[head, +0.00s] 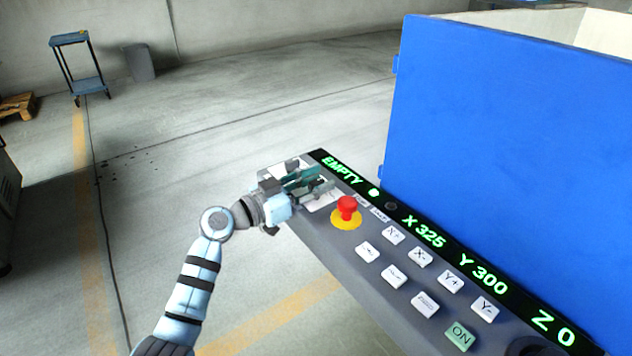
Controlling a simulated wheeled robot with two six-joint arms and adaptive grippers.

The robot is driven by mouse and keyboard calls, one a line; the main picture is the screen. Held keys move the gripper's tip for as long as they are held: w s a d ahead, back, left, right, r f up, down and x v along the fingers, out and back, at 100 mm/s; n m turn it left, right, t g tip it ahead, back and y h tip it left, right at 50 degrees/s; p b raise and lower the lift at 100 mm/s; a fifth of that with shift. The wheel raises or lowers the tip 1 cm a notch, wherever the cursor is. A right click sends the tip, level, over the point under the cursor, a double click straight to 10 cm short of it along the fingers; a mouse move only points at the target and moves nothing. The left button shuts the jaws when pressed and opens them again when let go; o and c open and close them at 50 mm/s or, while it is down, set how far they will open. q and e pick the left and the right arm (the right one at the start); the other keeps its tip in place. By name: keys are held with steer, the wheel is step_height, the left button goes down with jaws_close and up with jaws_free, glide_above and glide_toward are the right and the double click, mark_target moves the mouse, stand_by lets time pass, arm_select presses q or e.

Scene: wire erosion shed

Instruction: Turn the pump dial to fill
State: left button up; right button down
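The grey control panel (327,231) runs diagonally from the middle to the bottom right. Its black display strip (392,206) reads EMPTY in green at the far left end, above a white plate (322,201). My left gripper (318,184) is over this plate, its fingers pointing right, with a gap showing between them. The pump dial cannot be made out; the gripper covers that part of the plate. Whether the fingers touch or hold anything is hidden. My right gripper is not in view.
A red emergency button (347,207) on a yellow base stands just right of my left gripper. Several white keys and a green ON key (460,336) follow along the panel. A blue machine wall (510,140) rises behind. The floor at left is open, with a blue cart (87,85) far back.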

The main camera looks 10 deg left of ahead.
arm_select(q)
steer(key=shift+w+d, duration=0.1)
jaws_close()
steer(key=shift+f, duration=0.1)
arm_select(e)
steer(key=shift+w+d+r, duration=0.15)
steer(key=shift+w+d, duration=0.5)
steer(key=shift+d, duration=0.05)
arm_select(q)
steer(key=shift+n+y+p, duration=0.3)
steer(key=shift+p, duration=0.15)
steer(key=n+t+y+p, duration=0.1)
steer(key=n+y+p, duration=0.1)
steer(key=y+p, duration=0.1)
steer(key=n+t+y+p, duration=0.2)
steer(key=y+p, duration=0.1)
steer(key=p, duration=0.2)
steer(key=shift+n+y, duration=0.3)
steer(key=shift+n, duration=0.1)
steer(key=shift+n+t+y+p, duration=0.4)
steer(key=shift+y+p, duration=0.15)
steer(key=shift+y, duration=0.15)
steer(key=shift+f+y, duration=0.1)
steer(key=shift+y, duration=0.2)
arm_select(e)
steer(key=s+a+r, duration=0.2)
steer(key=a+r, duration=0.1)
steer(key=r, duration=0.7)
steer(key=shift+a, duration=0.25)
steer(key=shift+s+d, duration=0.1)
